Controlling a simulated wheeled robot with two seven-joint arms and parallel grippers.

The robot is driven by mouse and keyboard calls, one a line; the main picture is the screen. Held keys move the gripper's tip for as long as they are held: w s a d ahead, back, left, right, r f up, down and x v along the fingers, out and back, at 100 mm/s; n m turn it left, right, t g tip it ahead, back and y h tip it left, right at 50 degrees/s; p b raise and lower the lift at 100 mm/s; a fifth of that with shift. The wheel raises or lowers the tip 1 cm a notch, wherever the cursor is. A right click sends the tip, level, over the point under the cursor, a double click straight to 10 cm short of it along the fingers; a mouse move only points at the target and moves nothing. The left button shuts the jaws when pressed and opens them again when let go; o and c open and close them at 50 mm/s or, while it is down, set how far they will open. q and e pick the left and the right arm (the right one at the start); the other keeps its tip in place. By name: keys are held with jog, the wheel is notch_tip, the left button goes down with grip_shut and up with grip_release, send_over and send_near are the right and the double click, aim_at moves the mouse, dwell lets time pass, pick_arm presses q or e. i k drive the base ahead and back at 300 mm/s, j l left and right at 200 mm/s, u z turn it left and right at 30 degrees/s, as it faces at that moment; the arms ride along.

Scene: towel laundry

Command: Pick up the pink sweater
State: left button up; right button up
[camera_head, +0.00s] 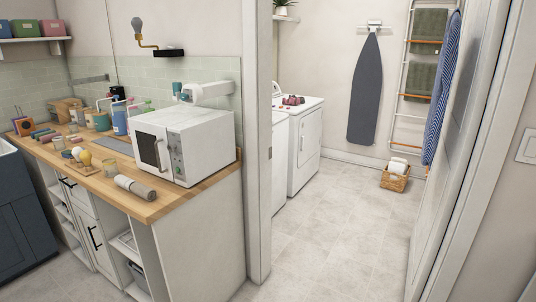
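A small crumpled dark pink cloth (292,100), which looks like the pink sweater, lies on top of a white front-loading machine (308,145) in the room beyond the doorway. It is far off and small, so its folds and exact shape cannot be made out. Neither of my grippers shows in the head view.
A wooden counter (150,208) with a white microwave (185,143) and several small items stands at the left. A door frame (258,130) divides the rooms. The tiled floor through the doorway is clear. A wicker basket (394,181) with white cloth sits by the far wall.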

aim_at(293, 102)
jog(key=i+l+z, duration=0.25)
jog(key=i+l, duration=0.2)
jog(key=i, duration=1.55)
jog(key=i+z, duration=0.25)
jog(key=i, duration=1.8)
jog(key=i+u, duration=0.2)
jog(key=i, duration=0.2)
jog(key=i+l+u, duration=0.15)
jog(key=i, duration=0.2)
jog(key=i+u, duration=0.25)
jog(key=i+l+u, duration=0.15)
jog(key=u, duration=0.15)
